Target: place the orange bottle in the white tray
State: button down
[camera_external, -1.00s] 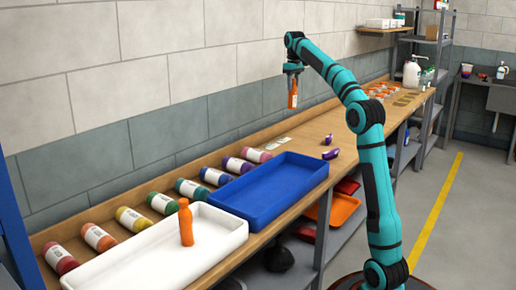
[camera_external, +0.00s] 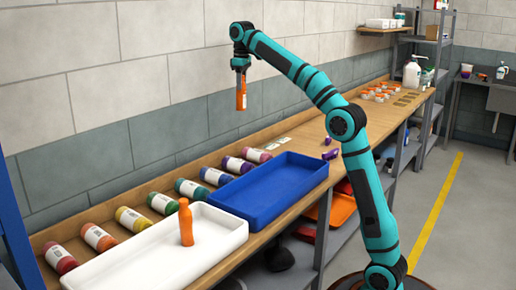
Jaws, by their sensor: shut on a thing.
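My gripper (camera_external: 240,66) is shut on an orange bottle (camera_external: 241,98) with a pale label. It holds the bottle upright in the air, above the back of the bench near the row of coloured bottles. The white tray (camera_external: 130,275) lies at the near left of the bench. Another orange bottle (camera_external: 186,224) stands upright in the white tray. The held bottle is apart from the tray, farther back and to its right.
A blue tray (camera_external: 262,213) lies right of the white tray, below the held bottle. Several coloured bottles (camera_external: 161,203) lie along the back edge. Purple items (camera_external: 330,154) lie farther right. The bench between the blue tray and the jars (camera_external: 380,97) has free room.

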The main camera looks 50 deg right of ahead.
jog(key=s+a+f+n, duration=0.2)
jog(key=a+f+n, duration=0.1)
jog(key=a, duration=1.9)
jog(key=s+a+f+n, duration=0.2)
jog(key=a, duration=2)
jog(key=s+a+f+n, duration=0.1)
jog(key=s+a+f, duration=0.2)
jog(key=s+a, duration=0.7)
jog(key=s+a+f+n, duration=0.2)
jog(key=s+a+f, duration=0.35)
jog(key=a, duration=0.85)
jog(key=s+a+f+n, duration=0.1)
jog(key=s+a, duration=0.9)
jog(key=a, duration=0.1)
notch_tip(320, 180, down, 10)
jog(key=shift+a, duration=0.2)
jog(key=shift+w+f, duration=0.1)
jog(key=shift+f, duration=0.15)
jog(key=c, duration=0.9)
grip_release()
jog(key=shift+r, duration=0.15)
